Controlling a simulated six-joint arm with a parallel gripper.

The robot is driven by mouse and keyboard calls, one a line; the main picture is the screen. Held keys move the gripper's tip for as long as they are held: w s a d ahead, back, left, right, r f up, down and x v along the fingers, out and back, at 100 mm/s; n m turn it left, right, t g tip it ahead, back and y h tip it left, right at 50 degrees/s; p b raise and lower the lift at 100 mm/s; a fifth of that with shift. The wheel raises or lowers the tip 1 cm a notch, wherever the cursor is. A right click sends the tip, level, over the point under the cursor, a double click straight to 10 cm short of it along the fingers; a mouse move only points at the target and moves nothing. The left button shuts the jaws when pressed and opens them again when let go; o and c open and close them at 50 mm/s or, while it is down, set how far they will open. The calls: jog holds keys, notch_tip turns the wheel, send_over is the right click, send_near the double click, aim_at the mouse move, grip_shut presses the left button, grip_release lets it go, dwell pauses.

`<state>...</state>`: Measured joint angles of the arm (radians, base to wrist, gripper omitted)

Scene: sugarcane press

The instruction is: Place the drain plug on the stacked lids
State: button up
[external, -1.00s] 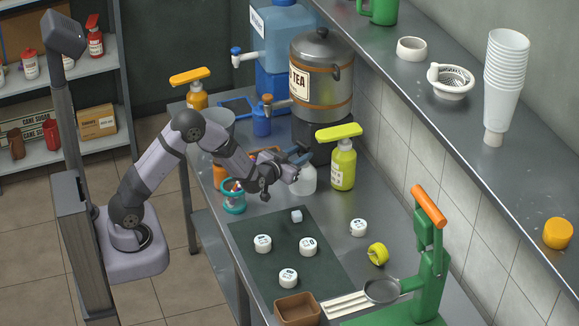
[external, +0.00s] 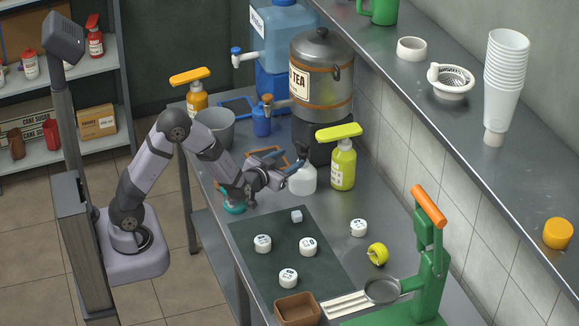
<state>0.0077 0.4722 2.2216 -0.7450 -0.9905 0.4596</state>
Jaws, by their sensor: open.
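I cannot tell for certain which thing is the drain plug or which are the stacked lids. Several round white lid-like pieces with dark markings are in view: a left one (external: 263,243), a right one (external: 308,247) and a front one (external: 288,278) on the dark mat, and another (external: 358,228) on the bare counter. They appear apart from each other. My gripper (external: 267,187) is open, above the counter beyond the mat, left of a white spray bottle. I see nothing between its fingers.
The white spray bottle (external: 303,179) and green pump bottle (external: 343,168) stand close right of my gripper. A teal cup (external: 234,208) is mostly hidden by my arm. A yellow ring (external: 377,254), brown box (external: 297,308) and green press (external: 432,262) are nearer the front.

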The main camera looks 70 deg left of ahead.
jog(key=shift+v, duration=2.6)
jog(key=s+d+f+m+g+h, duration=0.1)
jog(key=s+d+f+h, duration=0.1)
jog(key=d+h, duration=0.1)
jog(key=s+d+f+m+g+h, duration=0.1)
jog(key=s+d+f+g+h, duration=0.1)
jog(key=d, duration=0.3)
jog(key=s+d+f+m+g+h, duration=0.1)
jog(key=s+d+f+h, duration=0.2)
jog(key=d+f, duration=0.1)
jog(key=shift+s+f+m+g+h, duration=0.25)
jog(key=shift+s+m+g+h, duration=0.05)
jog(key=shift+g, duration=0.1)
jog(key=s+g, duration=0.1)
jog(key=s, duration=0.1)
jog(key=s+f+g, duration=0.1)
jog(key=s, duration=0.2)
jog(key=s+d+f+m+g+h, duration=0.1)
jog(key=s, duration=0.1)
jog(key=shift+s+d, duration=0.1)
jog(key=shift+s, duration=0.1)
jog(key=s+a+g, duration=0.2)
jog(key=s+g, duration=0.2)
jog(key=s, duration=0.7)
jog(key=shift+s+m+g+y, duration=0.3)
jog(key=shift+s+g+y, duration=0.1)
jog(key=shift+a+f, duration=0.15)
